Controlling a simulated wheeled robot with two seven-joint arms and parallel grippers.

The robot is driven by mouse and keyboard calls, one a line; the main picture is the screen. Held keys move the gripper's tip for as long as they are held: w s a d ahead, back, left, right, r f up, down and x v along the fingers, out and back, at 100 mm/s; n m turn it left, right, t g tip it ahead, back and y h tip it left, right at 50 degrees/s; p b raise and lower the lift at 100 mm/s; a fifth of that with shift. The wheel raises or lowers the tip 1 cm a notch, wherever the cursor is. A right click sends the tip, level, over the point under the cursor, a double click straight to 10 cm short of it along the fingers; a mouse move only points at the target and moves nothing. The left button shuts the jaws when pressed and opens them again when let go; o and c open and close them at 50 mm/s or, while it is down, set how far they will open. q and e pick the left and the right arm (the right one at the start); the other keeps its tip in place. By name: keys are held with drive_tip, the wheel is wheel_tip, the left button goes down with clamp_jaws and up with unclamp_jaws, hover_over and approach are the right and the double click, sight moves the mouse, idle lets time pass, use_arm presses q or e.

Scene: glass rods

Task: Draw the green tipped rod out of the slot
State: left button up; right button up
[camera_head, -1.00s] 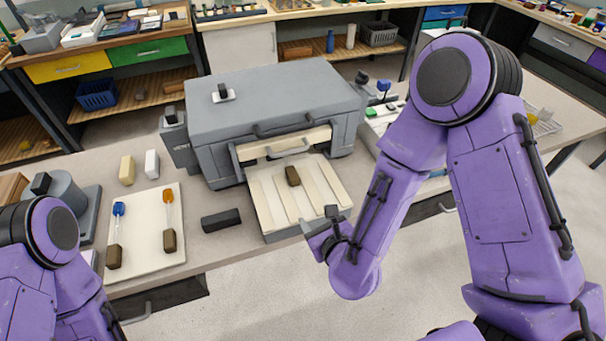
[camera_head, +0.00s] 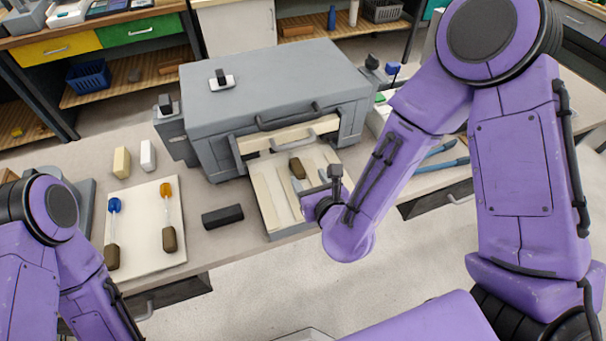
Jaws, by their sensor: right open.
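A brown rod handle (camera_head: 297,168) lies in a slot of the pale slotted tray (camera_head: 270,205), which sticks out of the front of the grey box. Its tip is hidden toward the opening of the box, so I see no green. My right gripper (camera_head: 304,205) is over the right part of the tray, just right of and nearer than the handle, and apart from it. It is open and empty; its fingers are small and partly hidden by the wrist. My left arm shows at the lower left, but its gripper is out of view.
The grey box (camera_head: 275,82) has a dark handle above its opening. A pale board (camera_head: 142,235) at left holds a blue-tipped rod (camera_head: 113,232) and an orange-tipped rod (camera_head: 168,215). A black block (camera_head: 222,216) lies between board and tray. Blue-handled pliers (camera_head: 445,160) lie at right.

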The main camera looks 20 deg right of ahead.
sight(297, 163)
drive_tip(key=b+x, duration=0.2)
drive_tip(key=b, duration=0.1)
drive_tip(key=b+x, duration=0.2)
drive_tip(key=b, duration=0.1)
drive_tip(key=shift+w+a+f+b, duration=0.1)
drive_tip(key=shift+w+f+b, duration=0.05)
drive_tip(key=shift+f+b, duration=0.3)
drive_tip(key=shift+w+r+p, duration=0.2)
drive_tip(key=shift+w+p, duration=0.45)
drive_tip(key=shift+p, duration=0.35)
drive_tip(key=x, duration=0.3)
use_arm(q)
drive_tip(key=shift+f+p, duration=0.3)
drive_tip(key=shift+f, duration=2.6)
use_arm(e)
drive_tip(key=shift+w+f, duration=0.25)
drive_tip(key=shift+w, duration=0.1)
